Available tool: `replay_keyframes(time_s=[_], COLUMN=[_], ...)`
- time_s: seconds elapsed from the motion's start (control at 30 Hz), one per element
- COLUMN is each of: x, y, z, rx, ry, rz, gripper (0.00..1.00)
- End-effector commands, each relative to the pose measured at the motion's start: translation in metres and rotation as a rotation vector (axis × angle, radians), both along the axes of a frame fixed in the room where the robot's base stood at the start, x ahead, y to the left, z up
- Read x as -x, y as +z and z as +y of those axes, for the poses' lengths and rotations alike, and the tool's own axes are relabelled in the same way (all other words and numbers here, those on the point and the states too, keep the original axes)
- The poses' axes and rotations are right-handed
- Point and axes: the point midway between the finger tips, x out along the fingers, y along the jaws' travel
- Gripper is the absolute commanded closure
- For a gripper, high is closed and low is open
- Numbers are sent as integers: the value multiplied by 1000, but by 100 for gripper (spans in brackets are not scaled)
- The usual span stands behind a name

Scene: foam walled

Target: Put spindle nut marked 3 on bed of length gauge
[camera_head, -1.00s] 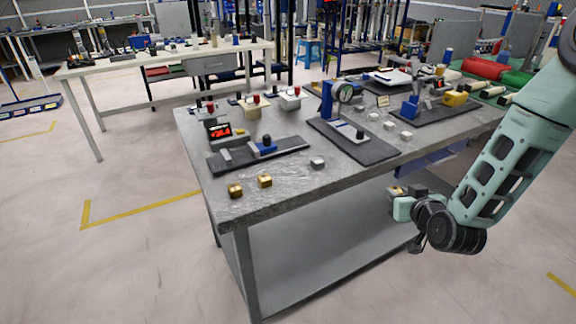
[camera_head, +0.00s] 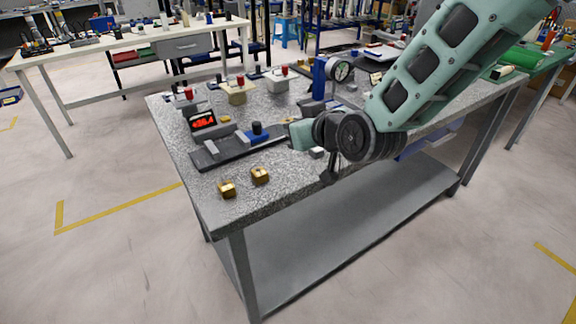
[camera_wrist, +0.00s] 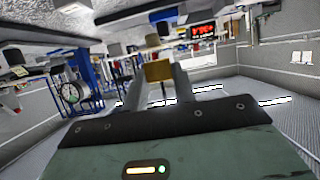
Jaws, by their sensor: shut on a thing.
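My gripper (camera_head: 291,122) is over the tabletop, at the right end of a gauge with a red digital display, seemingly the length gauge (camera_head: 203,121). Its long dark bed (camera_head: 214,156) carries a blue slider with a black knob. In the wrist view my gripper (camera_wrist: 160,76) is shut on a brass block (camera_wrist: 158,70), seemingly a spindle nut; no number is legible on it. The gauge's red display (camera_wrist: 202,30) shows beyond it. Two brass nuts (camera_head: 227,189) (camera_head: 260,175) stand on the table's front left; their marks are too small to read.
A blue stand with a round dial (camera_head: 340,71) is behind my arm; the dial also shows in the wrist view (camera_wrist: 72,92). Blocks with red knobs (camera_head: 237,92) stand farther back. My arm hides the table's right part. The grey tabletop (camera_head: 215,212) is clear at the front left corner.

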Motion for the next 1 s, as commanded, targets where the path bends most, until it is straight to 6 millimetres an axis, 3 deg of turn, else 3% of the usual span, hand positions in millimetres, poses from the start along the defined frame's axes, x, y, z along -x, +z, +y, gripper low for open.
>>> replay_keyframes(time_s=[0.17, 0.4, 0.77, 1.0], x=[0, 0, 0, -1], y=[-9, -50, -90, -96], z=[0, 0, 0, 0], rx=[0, 0, 1, -1], ry=[-1, -1, 0, -1], rz=[1, 4, 2, -2], gripper=[99, 99, 99, 99])
